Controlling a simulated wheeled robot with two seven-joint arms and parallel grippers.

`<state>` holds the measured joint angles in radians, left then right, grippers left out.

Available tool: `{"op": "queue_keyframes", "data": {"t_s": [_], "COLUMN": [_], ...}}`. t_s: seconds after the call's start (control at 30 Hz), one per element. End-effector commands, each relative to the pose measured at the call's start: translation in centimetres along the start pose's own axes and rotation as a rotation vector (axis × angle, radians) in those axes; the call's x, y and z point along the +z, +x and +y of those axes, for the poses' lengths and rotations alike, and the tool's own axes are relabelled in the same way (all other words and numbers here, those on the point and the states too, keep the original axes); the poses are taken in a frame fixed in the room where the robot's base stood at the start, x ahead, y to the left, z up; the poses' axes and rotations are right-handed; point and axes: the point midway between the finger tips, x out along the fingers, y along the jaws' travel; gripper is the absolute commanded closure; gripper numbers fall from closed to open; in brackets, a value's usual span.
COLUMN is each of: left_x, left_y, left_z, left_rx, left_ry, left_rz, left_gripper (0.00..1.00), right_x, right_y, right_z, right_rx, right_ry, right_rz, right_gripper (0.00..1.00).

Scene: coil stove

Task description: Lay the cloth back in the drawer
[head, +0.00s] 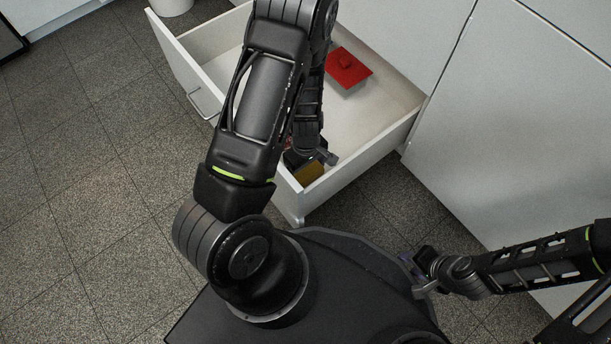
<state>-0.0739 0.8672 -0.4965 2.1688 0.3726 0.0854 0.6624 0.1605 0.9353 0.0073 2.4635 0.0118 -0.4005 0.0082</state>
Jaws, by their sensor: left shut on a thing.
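The white drawer (388,132) is pulled out of the cabinet. My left arm reaches over its front and bends down into its near corner. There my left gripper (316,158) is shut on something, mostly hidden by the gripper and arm. A mustard-yellow piece (310,172), possibly the cloth, shows just below the gripper, inside the drawer's near corner. I cannot tell whether it rests on the drawer floor. My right gripper (420,274) is low at the right, outside the drawer and apart from it; its fingers are too small and dark to read.
A red lidded-looking object (348,68) with a small knob lies farther back in the drawer. The drawer floor between it and the near corner looks bare. Cabinet fronts (510,130) close off the right.

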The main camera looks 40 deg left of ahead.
Motion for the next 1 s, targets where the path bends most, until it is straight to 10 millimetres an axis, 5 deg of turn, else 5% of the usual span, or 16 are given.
{"op": "queue_keyframes", "data": {"t_s": [0.2,0.6,0.63,0.73,1.0], "left_x": [0.0,0.0,0.0,0.0,0.0], "left_y": [3.6,3.9,3.9,3.8,3.6], "left_z": [0.0,0.0,0.0,0.0,0.0], "left_rx": [0.000,-0.001,-0.001,-0.001,0.000], "left_ry": [0.000,0.000,0.000,0.000,0.000], "left_rz": [0.000,0.000,0.000,0.000,0.000], "left_gripper": [0.47,0.47,0.09,0.01,0.00], "right_x": [-0.2,-0.2,-0.2,-0.2,-0.2], "right_y": [1.9,1.9,1.9,1.8,1.7], "right_z": [0.7,0.7,0.7,0.7,0.7], "right_rx": [-0.003,-0.004,-0.004,-0.004,-0.004], "right_ry": [0.003,0.002,0.003,0.003,0.003], "right_rz": [0.004,0.003,0.003,0.003,0.003], "right_gripper": [0.64,0.64,0.64,0.64,0.64]}}
